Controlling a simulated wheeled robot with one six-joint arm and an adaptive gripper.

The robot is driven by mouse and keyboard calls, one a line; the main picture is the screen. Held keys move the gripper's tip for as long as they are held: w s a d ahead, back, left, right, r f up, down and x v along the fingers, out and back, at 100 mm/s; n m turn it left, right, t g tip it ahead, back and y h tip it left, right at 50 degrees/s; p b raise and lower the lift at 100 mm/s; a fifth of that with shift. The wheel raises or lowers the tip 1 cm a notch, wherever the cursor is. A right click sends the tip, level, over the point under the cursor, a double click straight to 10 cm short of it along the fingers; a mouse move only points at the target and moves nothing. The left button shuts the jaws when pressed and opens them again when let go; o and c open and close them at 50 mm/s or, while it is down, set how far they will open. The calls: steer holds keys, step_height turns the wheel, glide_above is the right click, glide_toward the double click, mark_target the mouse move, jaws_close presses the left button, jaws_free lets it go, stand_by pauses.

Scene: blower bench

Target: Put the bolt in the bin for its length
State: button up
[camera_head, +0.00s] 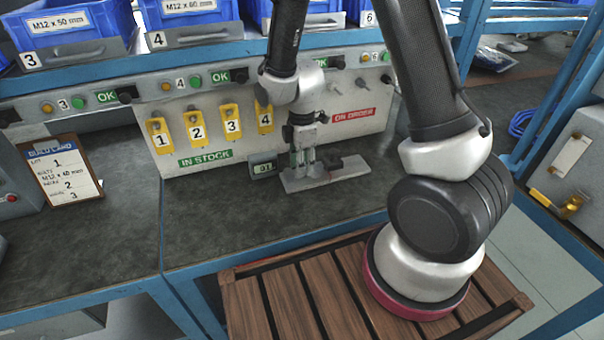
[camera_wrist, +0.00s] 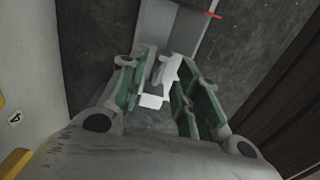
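My gripper (camera_head: 303,162) points down over a grey measuring gauge (camera_head: 325,178) on the dark bench, beside a small display (camera_head: 263,168). In the wrist view my gripper (camera_wrist: 160,92) has its green-padded fingers apart, one on each side of a small grey and white shape (camera_wrist: 158,70) on the gauge. That shape may be the bolt; I cannot tell it from the gauge's parts. Blue bins stand on the shelf above: one labelled M12 x 50 mm (camera_head: 65,24) with number 3, one labelled M12 x 60 mm (camera_head: 190,8) with number 4, and one numbered 6 (camera_head: 368,18).
Yellow numbered tags (camera_head: 197,131) hang on the back panel by an IN STOCK sign (camera_head: 205,158); a red ON ORDER sign (camera_head: 352,115) is to the right. A build card (camera_head: 62,172) leans at the left. A slatted wooden surface (camera_head: 300,300) is in front.

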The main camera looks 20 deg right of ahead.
steer(key=shift+f, duration=0.65)
jaws_close()
step_height(320, 180, up, 7)
